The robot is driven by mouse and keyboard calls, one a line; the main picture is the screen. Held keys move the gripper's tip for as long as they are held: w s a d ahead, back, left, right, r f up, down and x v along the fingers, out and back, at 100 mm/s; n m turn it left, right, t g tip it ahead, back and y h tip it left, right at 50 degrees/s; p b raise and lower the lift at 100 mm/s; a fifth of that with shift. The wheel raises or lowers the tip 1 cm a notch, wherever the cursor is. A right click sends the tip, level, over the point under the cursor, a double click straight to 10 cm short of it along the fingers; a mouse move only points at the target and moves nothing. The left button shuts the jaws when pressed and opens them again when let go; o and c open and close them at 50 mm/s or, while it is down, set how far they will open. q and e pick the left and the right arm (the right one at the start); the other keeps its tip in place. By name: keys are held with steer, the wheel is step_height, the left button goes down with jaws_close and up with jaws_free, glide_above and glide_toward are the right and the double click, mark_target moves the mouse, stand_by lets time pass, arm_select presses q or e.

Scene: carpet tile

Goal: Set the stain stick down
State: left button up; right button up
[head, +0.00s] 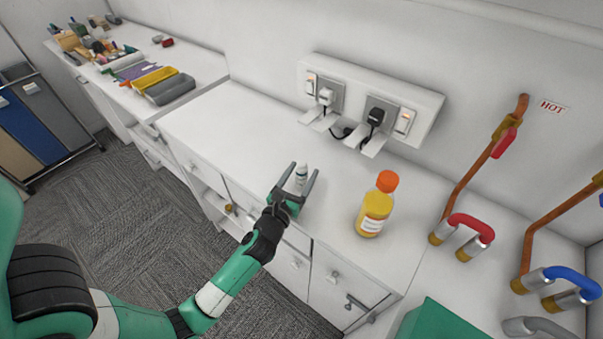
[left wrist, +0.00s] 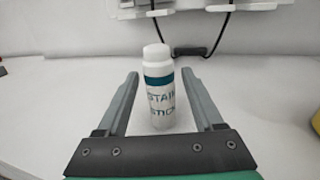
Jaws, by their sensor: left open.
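The stain stick (left wrist: 160,95) is a small white bottle with a white cap, a teal band and dark lettering. It stands upright on the white counter (head: 225,125), and it also shows in the head view (head: 301,174). My left gripper (head: 301,177) is open, with one finger on each side of the bottle. In the left wrist view the gripper (left wrist: 160,82) shows a gap between each finger and the bottle. My right gripper is not in view.
A yellow bottle with an orange cap (head: 375,206) stands to the right on the counter. A socket panel (head: 425,108) with plugs is on the wall behind. Copper pipes with red and blue handles are at the right. The counter left of the gripper is clear.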

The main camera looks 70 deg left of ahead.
arm_select(q)
steer(key=shift+r, duration=0.3)
steer(key=v, duration=1.2)
steer(key=shift+b, duration=0.45)
steer(key=shift+f, duration=0.1)
